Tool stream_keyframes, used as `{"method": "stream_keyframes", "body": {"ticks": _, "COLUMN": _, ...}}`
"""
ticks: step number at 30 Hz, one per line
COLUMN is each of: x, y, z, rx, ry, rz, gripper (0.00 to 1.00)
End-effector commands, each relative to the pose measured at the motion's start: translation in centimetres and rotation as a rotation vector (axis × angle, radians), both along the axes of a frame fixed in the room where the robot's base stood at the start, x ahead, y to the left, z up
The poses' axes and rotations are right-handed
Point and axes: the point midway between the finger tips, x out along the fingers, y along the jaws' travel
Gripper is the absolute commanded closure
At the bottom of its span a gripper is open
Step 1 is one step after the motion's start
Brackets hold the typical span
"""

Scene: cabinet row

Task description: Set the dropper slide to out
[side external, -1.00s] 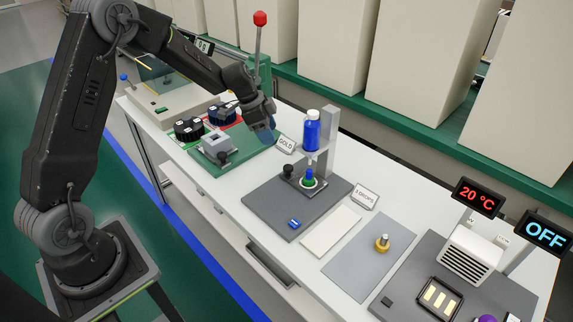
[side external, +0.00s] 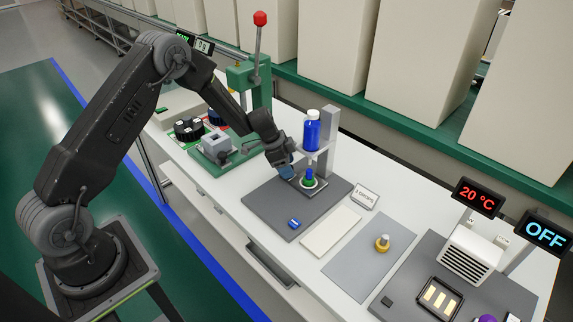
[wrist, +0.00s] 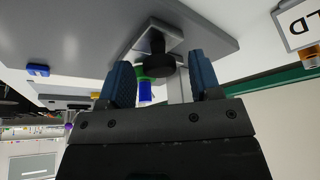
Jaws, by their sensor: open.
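The dropper station is a dark grey base (side external: 318,207) with a grey post (side external: 330,130) and a blue bottle with a white cap (side external: 312,132). A green and blue vial (side external: 308,181) stands below the bottle. My gripper (side external: 287,173) is at the left side of the station, low over the base, and is open. In the wrist view, a black knob (wrist: 157,67) on a light grey slide plate (wrist: 170,35) lies between my two blue fingers (wrist: 160,85), with gaps on both sides. In the side view my gripper hides the knob.
A small blue block (side external: 294,223) lies on the base's front part. A white pad (side external: 331,231) and a "3 DROPS" sign (side external: 364,198) are to the right. A green press with a red-topped lever (side external: 259,75) stands behind left.

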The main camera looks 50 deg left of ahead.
Motion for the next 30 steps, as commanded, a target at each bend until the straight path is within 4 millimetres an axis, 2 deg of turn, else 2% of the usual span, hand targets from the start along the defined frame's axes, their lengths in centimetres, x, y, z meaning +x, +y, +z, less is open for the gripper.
{"method": "stream_keyframes", "body": {"ticks": 5, "x": 0.01, "y": 0.01, "z": 0.02, "rx": 0.000, "ry": 0.000, "rz": 0.000, "gripper": 0.43}}
{"method": "stream_keyframes", "body": {"ticks": 23, "x": 0.01, "y": 0.03, "z": 0.06, "rx": 0.001, "ry": -0.001, "rz": 0.000, "gripper": 1.00}}
{"method": "stream_keyframes", "body": {"ticks": 30, "x": -0.34, "y": 0.02, "z": 0.11, "rx": -0.001, "ry": -0.001, "rz": 0.000, "gripper": 1.00}}
